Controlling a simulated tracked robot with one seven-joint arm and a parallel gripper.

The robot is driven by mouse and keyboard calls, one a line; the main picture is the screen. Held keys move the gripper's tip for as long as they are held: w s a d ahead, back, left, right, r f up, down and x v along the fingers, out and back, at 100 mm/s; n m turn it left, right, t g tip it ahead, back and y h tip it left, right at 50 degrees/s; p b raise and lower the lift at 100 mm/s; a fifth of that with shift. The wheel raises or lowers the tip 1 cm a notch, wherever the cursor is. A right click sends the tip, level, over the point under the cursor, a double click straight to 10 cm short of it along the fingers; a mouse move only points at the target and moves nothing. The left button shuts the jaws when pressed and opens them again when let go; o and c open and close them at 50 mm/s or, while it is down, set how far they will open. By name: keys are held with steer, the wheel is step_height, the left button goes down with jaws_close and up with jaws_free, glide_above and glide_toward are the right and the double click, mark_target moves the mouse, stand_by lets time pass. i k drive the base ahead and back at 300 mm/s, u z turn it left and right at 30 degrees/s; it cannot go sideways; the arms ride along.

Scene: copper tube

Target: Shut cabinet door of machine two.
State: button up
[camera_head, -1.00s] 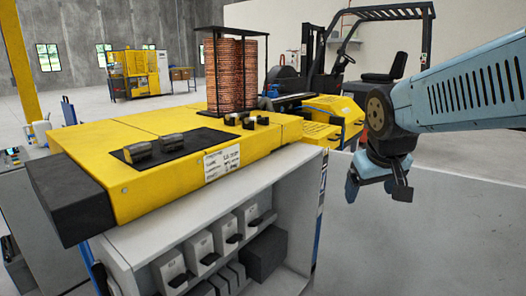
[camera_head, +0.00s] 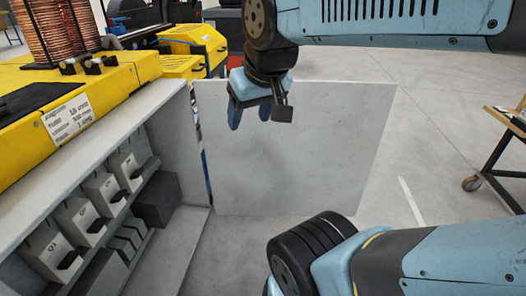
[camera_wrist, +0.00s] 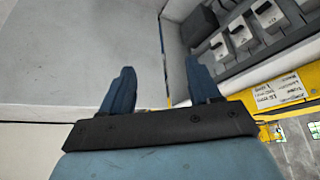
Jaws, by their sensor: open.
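The cabinet door (camera_head: 300,160) is a plain light grey panel in the head view. It stands wide open, swung out to the right from the cabinet's right front edge. The grey cabinet (camera_head: 190,150) under the yellow machine top shows its open inside, with a row of switch boxes (camera_head: 105,190) and dark blocks. My gripper (camera_head: 252,115) points down near the upper left part of the door and overlaps it in the picture. Its blue fingers are apart and empty. I cannot tell whether it touches the door. In the wrist view, my gripper (camera_wrist: 160,88) is open, with the switch boxes (camera_wrist: 240,32) at upper right.
Copper coils (camera_head: 58,28) stand on the yellow top (camera_head: 100,100) at upper left. Yellow machinery (camera_head: 195,45) stands behind the door. A wheeled cart (camera_head: 500,145) is at the right edge. The grey floor between door and cart is open.

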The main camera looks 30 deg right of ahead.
mark_target(321, 160)
steer(key=k, duration=1.65)
steer(key=u, duration=1.5)
steer(key=i, duration=0.1)
steer(key=z, duration=3.25)
steer(key=i, duration=3.95)
steer(key=u, duration=0.1)
